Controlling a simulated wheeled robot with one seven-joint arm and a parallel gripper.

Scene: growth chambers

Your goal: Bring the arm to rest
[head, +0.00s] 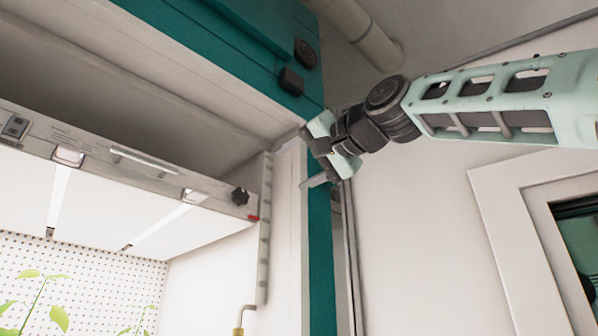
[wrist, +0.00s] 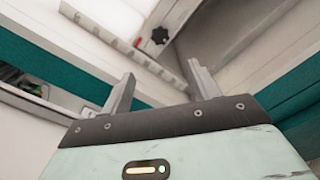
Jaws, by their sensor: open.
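My arm (head: 500,100) reaches in from the right in the head view, pale green with dark joints. My gripper (head: 311,160) is at the right edge of the growth chamber's opening, in front of the teal frame post (head: 317,230). In the wrist view my gripper (wrist: 160,88) shows two grey fingers spread apart with nothing between them. I cannot tell whether a finger touches the chamber frame.
The chamber holds a lit panel (head: 130,170) with a black knob (head: 240,196), and green plants (head: 45,300) below. A teal beam (head: 220,60) runs above. A white-framed window (head: 510,230) is at the right. The wall (head: 420,240) below my arm is bare.

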